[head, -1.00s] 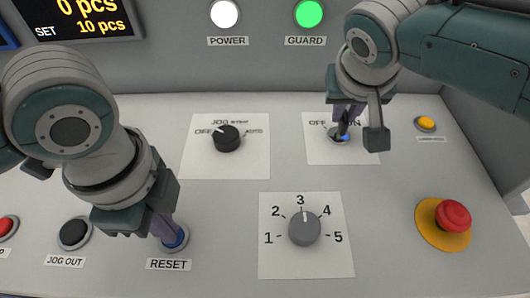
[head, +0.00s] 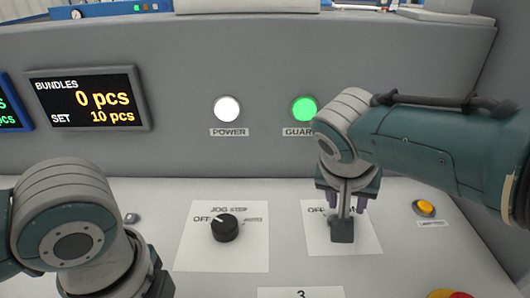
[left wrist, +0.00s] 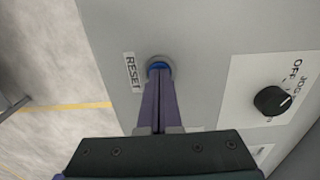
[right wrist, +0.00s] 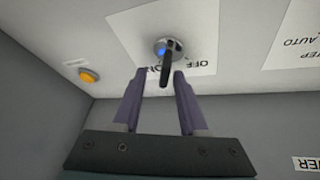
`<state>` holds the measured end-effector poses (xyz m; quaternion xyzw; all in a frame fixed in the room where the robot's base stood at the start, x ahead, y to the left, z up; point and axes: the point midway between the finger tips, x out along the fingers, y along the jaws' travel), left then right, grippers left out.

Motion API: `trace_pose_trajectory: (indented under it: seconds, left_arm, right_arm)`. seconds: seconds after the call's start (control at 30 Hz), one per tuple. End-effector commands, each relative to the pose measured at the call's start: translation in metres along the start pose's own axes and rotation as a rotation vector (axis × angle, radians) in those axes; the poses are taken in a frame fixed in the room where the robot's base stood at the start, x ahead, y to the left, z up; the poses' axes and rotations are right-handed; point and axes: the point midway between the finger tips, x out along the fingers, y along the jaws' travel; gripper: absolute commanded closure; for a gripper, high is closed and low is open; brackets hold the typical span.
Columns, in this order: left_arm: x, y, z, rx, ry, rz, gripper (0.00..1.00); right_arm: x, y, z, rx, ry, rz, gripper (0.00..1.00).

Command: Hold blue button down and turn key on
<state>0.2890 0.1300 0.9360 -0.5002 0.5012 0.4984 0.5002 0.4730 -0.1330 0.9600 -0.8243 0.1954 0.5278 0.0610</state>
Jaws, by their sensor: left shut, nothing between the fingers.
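The blue RESET button (left wrist: 158,67) shows in the left wrist view, mostly covered by my left gripper (left wrist: 159,78). Its fingers are shut and empty, with the tips against the button. How far it is pressed I cannot tell. The key switch shows in the right wrist view as a silver lock with a blue-lit spot and a black key (right wrist: 166,72) standing out of it. My right gripper (right wrist: 159,76) is open there, its fingertips apart on either side of the key's outer end.
A black jog selector (head: 225,228) is left of the key plate. A yellow button (head: 425,208) is to its right, and a red emergency stop (head: 452,294) shows at the bottom edge. The POWER lamp (head: 227,109) is white and the GUARD lamp (head: 304,109) is green.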

Motion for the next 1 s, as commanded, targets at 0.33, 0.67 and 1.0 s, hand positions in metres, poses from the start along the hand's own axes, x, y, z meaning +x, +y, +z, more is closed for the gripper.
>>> trace_pose_trajectory:
  seconds: [0.33,0.67,1.0]
  left_arm:
    - [0.008,0.002,0.004,-0.004,-0.012,0.003,1.00]
    - [0.008,0.002,0.004,-0.004,-0.012,0.003,1.00]
    - [0.008,0.002,0.004,-0.004,-0.012,0.003,1.00]
  right_arm:
    - [0.002,-0.003,0.002,0.000,0.000,-0.006,0.45]
    - [-0.005,-0.003,-0.002,0.001,0.000,-0.012,0.45]
    - [-0.033,0.001,-0.015,0.000,0.000,-0.008,0.45]
